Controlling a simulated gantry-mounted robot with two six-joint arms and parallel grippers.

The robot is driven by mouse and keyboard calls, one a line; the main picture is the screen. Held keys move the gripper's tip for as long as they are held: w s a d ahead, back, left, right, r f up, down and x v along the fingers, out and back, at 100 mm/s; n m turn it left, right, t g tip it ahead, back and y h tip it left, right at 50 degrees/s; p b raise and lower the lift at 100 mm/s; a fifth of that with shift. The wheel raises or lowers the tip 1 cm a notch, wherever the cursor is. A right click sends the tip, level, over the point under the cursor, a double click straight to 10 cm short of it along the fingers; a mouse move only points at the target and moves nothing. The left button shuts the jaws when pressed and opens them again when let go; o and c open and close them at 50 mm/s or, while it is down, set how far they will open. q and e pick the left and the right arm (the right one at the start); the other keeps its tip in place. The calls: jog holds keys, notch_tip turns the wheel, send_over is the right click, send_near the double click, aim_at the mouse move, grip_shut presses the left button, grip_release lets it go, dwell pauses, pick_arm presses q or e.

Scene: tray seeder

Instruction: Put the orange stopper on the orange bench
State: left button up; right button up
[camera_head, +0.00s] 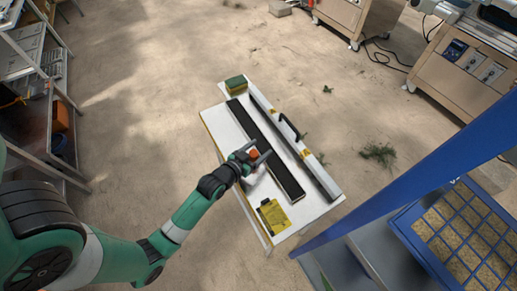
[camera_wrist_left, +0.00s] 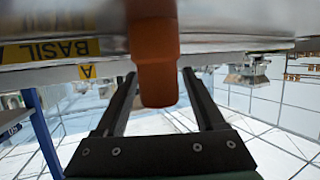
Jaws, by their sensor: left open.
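The orange stopper (camera_head: 254,153) stands near the left side of a white table (camera_head: 222,132), beside a long black strip. The left wrist view shows the open left gripper (camera_wrist_left: 160,80) with one dark finger on each side and gaps beside the stopper. I cannot make out an orange bench in either view. My right gripper is not in view.
The table also holds a long bar with a black handle (camera_head: 290,127), a green block (camera_head: 236,84) and a yellow card (camera_head: 273,215). A blue frame with a gridded tray (camera_head: 425,230) stands at right. A metal shelf (camera_head: 50,100) holds an orange item at left.

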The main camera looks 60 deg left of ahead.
pick_arm(q)
jog(key=shift+s+d+r+p, duration=0.15)
jog(key=shift+s+r+p, duration=0.05)
jog(key=shift+r+p, duration=0.15)
jog(key=p+v, duration=0.3)
jog(key=v, duration=0.7)
jog(key=shift+s+d+p, duration=0.1)
jog(key=shift+s+p, duration=0.2)
jog(key=shift+s+d+r, duration=0.1)
jog(key=shift+s+d, duration=0.1)
jog(key=shift+s, duration=0.2)
